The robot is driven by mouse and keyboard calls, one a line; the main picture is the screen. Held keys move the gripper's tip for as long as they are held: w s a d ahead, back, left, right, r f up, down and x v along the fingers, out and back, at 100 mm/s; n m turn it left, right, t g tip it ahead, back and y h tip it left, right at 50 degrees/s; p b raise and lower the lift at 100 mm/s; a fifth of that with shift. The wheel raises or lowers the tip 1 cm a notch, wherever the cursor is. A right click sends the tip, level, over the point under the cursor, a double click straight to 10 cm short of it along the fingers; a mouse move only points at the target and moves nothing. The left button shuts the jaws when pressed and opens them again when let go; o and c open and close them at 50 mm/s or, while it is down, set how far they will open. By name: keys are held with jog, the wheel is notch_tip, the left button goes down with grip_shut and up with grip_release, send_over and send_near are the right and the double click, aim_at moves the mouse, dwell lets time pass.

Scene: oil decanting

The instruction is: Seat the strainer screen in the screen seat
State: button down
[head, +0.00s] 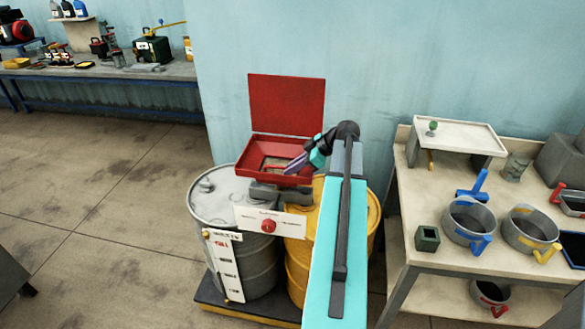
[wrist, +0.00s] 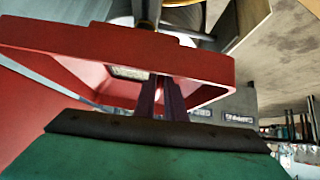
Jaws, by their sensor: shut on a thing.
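The red box (head: 250,171) with its lid (head: 286,105) standing open is on top of the two drums. It also shows in the wrist view (wrist: 215,62). The strainer screen appears to be the pale, flat piece (wrist: 130,72) inside the box, partly hidden by red walls and my fingers. My gripper (head: 292,168) reaches into the box from the right. Its dark purple fingers (wrist: 163,80) are close together and shut, apparently on the screen's edge or grip, though the contact is hidden. The screen seat is not clearly visible, and I cannot tell whether the screen is level in it.
A grey drum (head: 240,255) and a yellow drum (head: 298,265) stand below on a dark pallet. A white panel with a red knob (head: 268,226) is in front. A table at right (head: 420,235) holds several pots and a raised tray (head: 460,135). Open floor lies at left.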

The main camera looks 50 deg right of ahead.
jog(key=shift+f, duration=0.15)
jog(key=shift+f, duration=0.15)
jog(key=c, duration=2.1)
grip_release()
jog(key=shift+r, duration=0.2)
jog(key=b+v, duration=0.2)
jog(key=v, duration=1)
jog(key=shift+b, duration=0.35)
jog(key=shift+s+f, duration=0.1)
jog(key=shift+f, duration=0.05)
